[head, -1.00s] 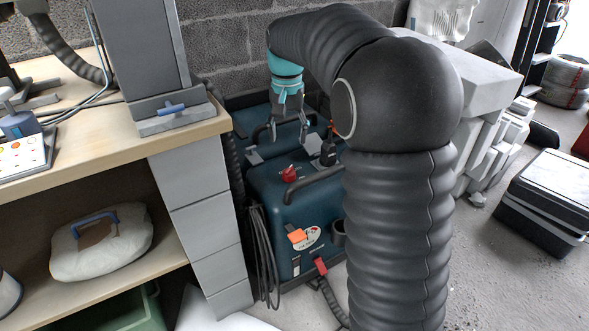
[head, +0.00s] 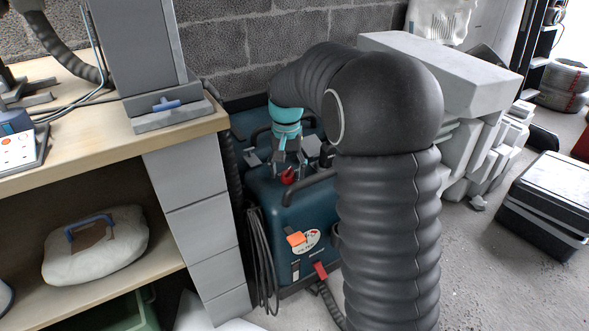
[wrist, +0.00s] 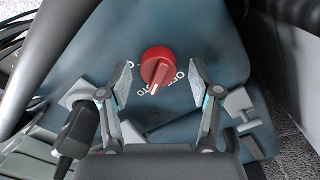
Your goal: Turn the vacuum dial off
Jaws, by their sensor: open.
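The vacuum (head: 300,222) is a dark blue box-shaped machine on the floor beside the workbench. Its red dial (wrist: 157,66) is on the top face, and it also shows in the head view (head: 288,177) just under my gripper. The dial's white pointer mark faces down in the wrist view. The lettering "OFF" (wrist: 181,76) lies to its right, and partly hidden lettering, seemingly "AUTO", lies lower left. My gripper (wrist: 161,72) is open, its two fingertips on either side of the dial with gaps visible on both sides.
A black handle (head: 308,188) stands on the vacuum close to the dial. The wooden workbench (head: 190,133) with grey drawers is at left. A coiled cable (head: 262,262) hangs beside the vacuum. A black case (head: 545,205) sits on the floor at right.

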